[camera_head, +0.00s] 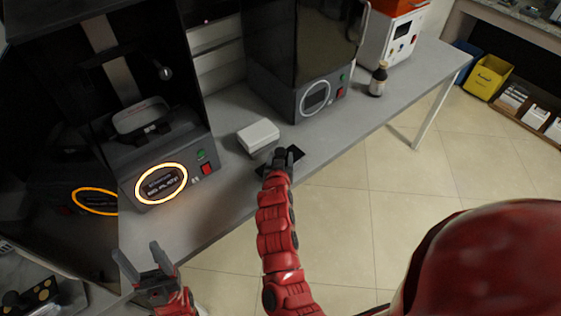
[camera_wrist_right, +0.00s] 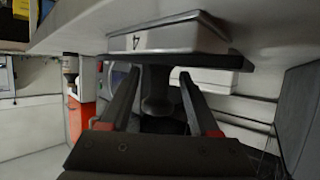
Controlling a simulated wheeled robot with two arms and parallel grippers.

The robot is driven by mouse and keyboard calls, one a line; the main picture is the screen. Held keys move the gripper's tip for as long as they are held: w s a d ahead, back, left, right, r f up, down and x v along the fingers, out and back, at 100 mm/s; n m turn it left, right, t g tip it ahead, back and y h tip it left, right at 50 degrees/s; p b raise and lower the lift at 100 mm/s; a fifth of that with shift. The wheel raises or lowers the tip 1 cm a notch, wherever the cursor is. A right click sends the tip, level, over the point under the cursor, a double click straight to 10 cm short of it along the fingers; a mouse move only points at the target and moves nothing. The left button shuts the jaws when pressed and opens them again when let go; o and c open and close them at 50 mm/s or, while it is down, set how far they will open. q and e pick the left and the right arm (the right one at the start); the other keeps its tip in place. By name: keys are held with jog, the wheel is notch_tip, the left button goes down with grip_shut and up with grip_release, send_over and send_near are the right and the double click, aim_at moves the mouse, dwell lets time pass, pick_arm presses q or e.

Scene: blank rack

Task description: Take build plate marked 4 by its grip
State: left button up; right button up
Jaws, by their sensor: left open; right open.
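The build plate is a dark flat plate (camera_head: 296,153) on the grey bench, partly covered by my right gripper in the head view. In the right wrist view it shows as a dark slab (camera_wrist_right: 215,61) against a pale block (camera_wrist_right: 165,39) marked 4. Its dark grip (camera_wrist_right: 157,90) appears between the two fingers of my right gripper (camera_wrist_right: 157,95), which is open. In the head view my right gripper (camera_head: 280,158) is over the plate; its fingertips are hard to make out. My left gripper (camera_head: 142,262) is open and empty at the bench's front left.
A white box (camera_head: 258,136) lies just behind the plate. A printer with a glowing orange ring (camera_head: 161,184) stands left, another dark printer (camera_head: 315,96) behind right. A brown bottle (camera_head: 378,79) stands further right. The bench's front edge is close to the plate.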

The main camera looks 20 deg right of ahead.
jog(key=shift+w+d, duration=0.15)
jog(key=shift+w, duration=0.05)
grip_shut()
dwell(1.3)
